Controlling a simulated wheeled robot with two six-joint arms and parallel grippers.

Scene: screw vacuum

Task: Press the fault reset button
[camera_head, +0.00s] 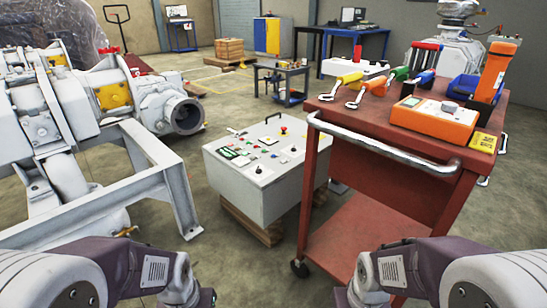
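A light grey control box (262,165) stands on wooden blocks on the floor in the middle of the view. Its sloped top panel carries several small coloured buttons, knobs and a small display. A red button on a yellow base (284,130) sits near its far right corner. Which button is the fault reset is too small to tell. My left arm comes in at the lower left and my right arm at the lower right, both well short of the box. Neither gripper's fingertips show in the frame.
A red tool cart (390,160) with a curved metal handle stands close right of the box, bearing screwdrivers, an orange device (434,120) and a blue bin. Grey vacuum machinery on a metal frame (165,180) stands at left. Floor shows between frame and box.

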